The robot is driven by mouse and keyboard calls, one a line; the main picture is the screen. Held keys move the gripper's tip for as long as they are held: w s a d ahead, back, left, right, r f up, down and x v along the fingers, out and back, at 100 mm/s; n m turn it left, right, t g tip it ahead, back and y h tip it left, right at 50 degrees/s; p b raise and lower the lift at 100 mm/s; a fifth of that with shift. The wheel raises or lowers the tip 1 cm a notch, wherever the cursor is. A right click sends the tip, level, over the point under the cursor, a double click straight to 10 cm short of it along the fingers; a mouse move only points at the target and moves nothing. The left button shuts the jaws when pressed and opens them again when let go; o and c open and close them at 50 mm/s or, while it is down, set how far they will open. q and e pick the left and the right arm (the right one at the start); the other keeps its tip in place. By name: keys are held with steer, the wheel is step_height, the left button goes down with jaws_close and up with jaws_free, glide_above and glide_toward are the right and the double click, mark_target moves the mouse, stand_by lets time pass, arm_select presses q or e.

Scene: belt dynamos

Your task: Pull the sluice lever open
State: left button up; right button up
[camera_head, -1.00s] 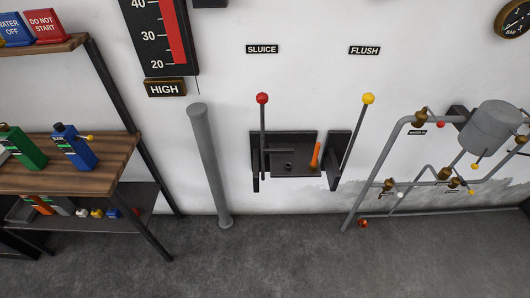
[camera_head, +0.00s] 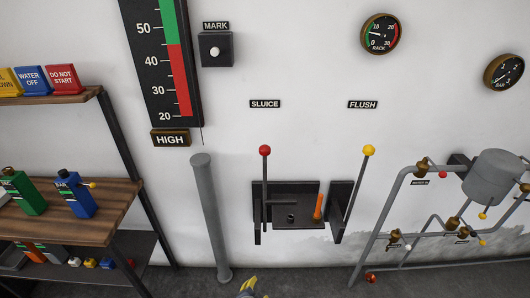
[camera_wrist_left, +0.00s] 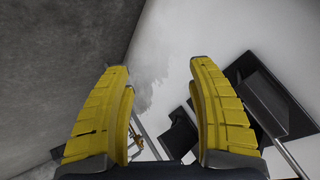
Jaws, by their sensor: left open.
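The sluice lever (camera_head: 265,185) is a dark upright rod with a red ball on top, below the SLUICE sign (camera_head: 265,104) in the head view. It stands at the left side of a black wall bracket (camera_head: 294,188). My left gripper shows as a yellow tip (camera_head: 249,284) at the bottom edge of the head view, below the lever and apart from it. In the left wrist view its two yellow fingers (camera_wrist_left: 160,90) are spread with nothing between them. The black bracket parts (camera_wrist_left: 268,98) lie to the right there. My right gripper is in neither view.
A yellow-balled flush lever (camera_head: 358,185) leans at the bracket's right side, near an orange handle (camera_head: 318,207). A grey post (camera_head: 210,215) stands left of the bracket. Shelves with bottles (camera_head: 75,194) stand at left; pipes and a tank (camera_head: 495,176) are at right.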

mark_target(266, 155)
arm_select(q)
steer(key=w+d+r+m+t, duration=0.2)
steer(key=w+d+r+m, duration=0.15)
steer(key=r, duration=0.65)
steer(key=w+d+r+m+t, duration=0.1)
steer(key=w+d+r+m, duration=0.25)
steer(key=r, duration=0.65)
steer(key=w+d+r+m+t, duration=0.25)
steer(key=w+d+r, duration=0.25)
steer(key=r, duration=0.5)
step_height(266, 155, up, 14)
steer(key=s+d+m+t, duration=0.1)
steer(key=s+m+t, duration=0.1)
steer(key=m, duration=0.3)
steer(key=s+a+r+m+t+y, duration=0.2)
steer(key=s+a+r+m+y, duration=0.3)
steer(key=r, duration=0.5)
steer(key=shift+g+y, duration=0.25)
steer(key=shift+y, duration=0.25)
steer(key=w+a, duration=0.1)
steer(key=w, duration=0.5)
steer(key=w+a, duration=0.2)
steer(key=w, duration=0.4)
steer(key=w+a, duration=0.1)
steer(key=w, duration=0.4)
steer(key=shift+w+a+f, duration=0.25)
steer(key=shift+w+a, duration=0.15)
steer(key=shift+o, duration=0.2)
jaws_close()
steer(key=shift+f, duration=0.1)
